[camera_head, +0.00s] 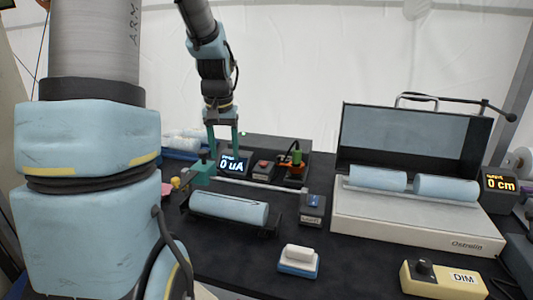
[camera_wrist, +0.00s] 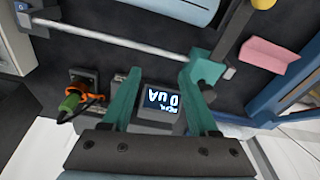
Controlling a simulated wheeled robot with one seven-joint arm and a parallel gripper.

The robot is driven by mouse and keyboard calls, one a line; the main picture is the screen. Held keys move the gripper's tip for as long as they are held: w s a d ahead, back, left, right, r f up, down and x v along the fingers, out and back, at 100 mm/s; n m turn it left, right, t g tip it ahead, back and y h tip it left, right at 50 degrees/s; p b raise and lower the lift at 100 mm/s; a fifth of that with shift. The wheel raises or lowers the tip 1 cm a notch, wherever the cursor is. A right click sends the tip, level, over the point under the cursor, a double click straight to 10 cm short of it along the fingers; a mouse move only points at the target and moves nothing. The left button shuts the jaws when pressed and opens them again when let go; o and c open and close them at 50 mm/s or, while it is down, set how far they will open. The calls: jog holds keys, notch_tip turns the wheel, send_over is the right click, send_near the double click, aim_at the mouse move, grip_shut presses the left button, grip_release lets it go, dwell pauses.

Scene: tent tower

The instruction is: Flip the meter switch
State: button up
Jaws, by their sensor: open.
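The meter (camera_head: 233,164) is a small dark box with a lit display reading "0 uA", standing on the dark table. It also shows in the wrist view (camera_wrist: 160,104), upside down, between my fingers. My gripper (camera_head: 222,150) is open, pointing down over the meter, with its teal fingers apart and nothing between them. It also shows in the wrist view (camera_wrist: 166,86). A small dark box with a red top (camera_head: 263,166) stands just right of the meter. In the wrist view one finger partly covers that spot. I cannot make out the meter's switch or its position.
A socket box with a green plug and orange cable (camera_head: 296,168) stands right of the red-topped box. A metal rod (camera_head: 262,185) and teal clamp (camera_head: 203,174) lie in front. A blue cylinder (camera_head: 228,208), small switch boxes and a large open case (camera_head: 415,222) occupy the table.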

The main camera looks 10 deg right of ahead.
jog(key=m+g, duration=0.2)
send_over(265, 162)
notch_tip(265, 162, down, 10)
jog(key=p, duration=0.3)
jog(key=shift+w, duration=0.15)
grip_shut()
